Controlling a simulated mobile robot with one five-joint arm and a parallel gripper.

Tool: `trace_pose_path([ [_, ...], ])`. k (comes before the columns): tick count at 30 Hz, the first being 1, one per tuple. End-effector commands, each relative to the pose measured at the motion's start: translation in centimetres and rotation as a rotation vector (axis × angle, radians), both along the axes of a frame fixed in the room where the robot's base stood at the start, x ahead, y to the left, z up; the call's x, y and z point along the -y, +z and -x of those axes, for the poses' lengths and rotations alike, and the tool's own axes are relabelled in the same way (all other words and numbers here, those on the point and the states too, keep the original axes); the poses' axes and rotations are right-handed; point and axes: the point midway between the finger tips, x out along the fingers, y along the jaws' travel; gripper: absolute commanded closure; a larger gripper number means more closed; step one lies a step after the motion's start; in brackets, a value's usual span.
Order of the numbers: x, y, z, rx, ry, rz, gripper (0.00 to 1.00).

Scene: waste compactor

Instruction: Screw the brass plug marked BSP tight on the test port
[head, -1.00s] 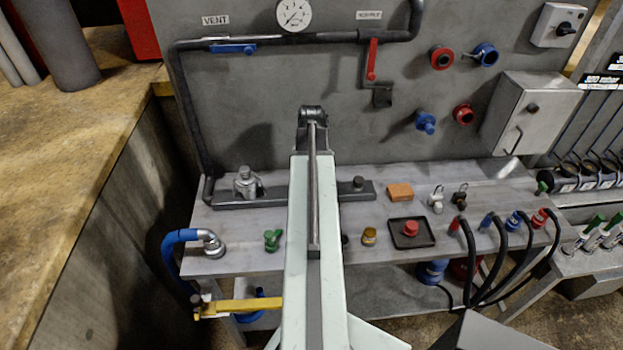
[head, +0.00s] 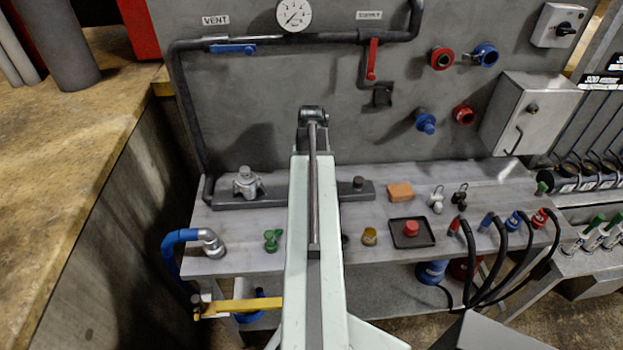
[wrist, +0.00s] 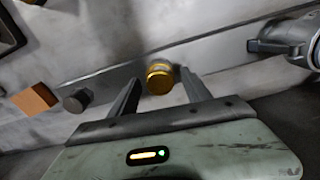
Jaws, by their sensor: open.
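A brass plug (wrist: 160,80) stands at the grey bar, between my two fingers in the wrist view. My gripper (wrist: 158,88) is open, with one finger on each side of the plug. I cannot tell whether the fingers touch it. The test port under the plug is hidden, and I cannot read any marking. In the head view my own arm hides this spot. A second brass-coloured piece (head: 369,236) stands on the bench, left of a dark tray.
A dark knob (wrist: 76,100) and an orange block (wrist: 35,99) lie left of my gripper in the wrist view; a grey metal fitting (wrist: 285,45) is at the right. In the head view, the dark tray (head: 397,243) holds a red piece, and a green fitting (head: 272,240) stands left of my arm.

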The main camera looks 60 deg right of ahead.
Motion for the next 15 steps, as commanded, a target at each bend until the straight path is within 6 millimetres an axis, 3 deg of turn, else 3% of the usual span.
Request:
trace_pose_path([
  [7,0.02,0.0,0.01,0.0,0.124,0.0,0.44],
  [15,0.01,0.0,-0.01,0.0,0.514,0.0,0.44],
])
